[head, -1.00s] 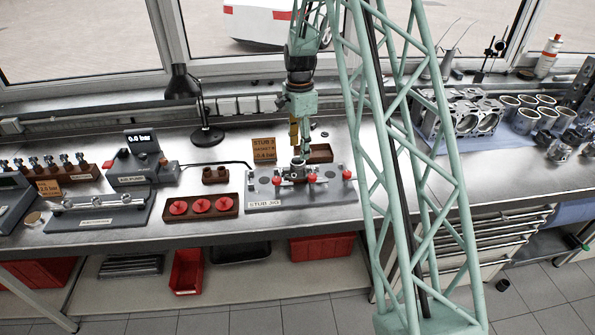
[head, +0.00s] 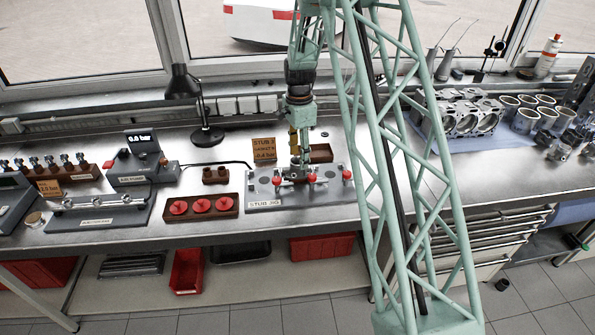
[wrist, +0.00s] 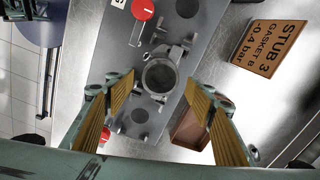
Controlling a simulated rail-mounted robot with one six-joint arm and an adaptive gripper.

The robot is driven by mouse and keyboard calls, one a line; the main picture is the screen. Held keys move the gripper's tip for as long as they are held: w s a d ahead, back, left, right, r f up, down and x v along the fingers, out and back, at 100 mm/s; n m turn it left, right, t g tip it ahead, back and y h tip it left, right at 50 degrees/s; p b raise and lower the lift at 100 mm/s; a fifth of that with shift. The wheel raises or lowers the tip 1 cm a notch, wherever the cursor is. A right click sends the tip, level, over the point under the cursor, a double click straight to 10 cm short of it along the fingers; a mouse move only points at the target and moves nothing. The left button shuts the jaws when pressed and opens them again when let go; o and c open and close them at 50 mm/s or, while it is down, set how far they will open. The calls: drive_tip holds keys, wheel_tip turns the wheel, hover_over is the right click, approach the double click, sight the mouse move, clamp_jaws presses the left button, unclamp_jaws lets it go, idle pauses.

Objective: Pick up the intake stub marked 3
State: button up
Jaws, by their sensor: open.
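The intake stub (wrist: 160,76), a grey metal ring with a flange and side lugs, sits on the grey stub jig (wrist: 105,58). In the head view, the stub jig (head: 262,187) is on the bench, and the stub is largely hidden by red knobs and my gripper. My gripper (head: 300,160) points down over the jig. In the wrist view, the open fingers of my gripper (wrist: 163,90) stand apart on either side of the stub. I see no clear contact between fingers and stub. A placard reading "STUB 3" (wrist: 268,47) stands beside the jig.
Red clamp knobs (head: 311,177) stand on the jig close to the gripper. A brown tray (head: 320,153) lies behind the jig. A brown rack with three red caps (head: 228,203) is to the left. The air pump (head: 140,165) stands farther left.

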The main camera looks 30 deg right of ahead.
drive_tip(key=shift+a+f, duration=0.1)
drive_tip(key=shift+f, duration=2.2)
drive_tip(key=c, duration=1.1)
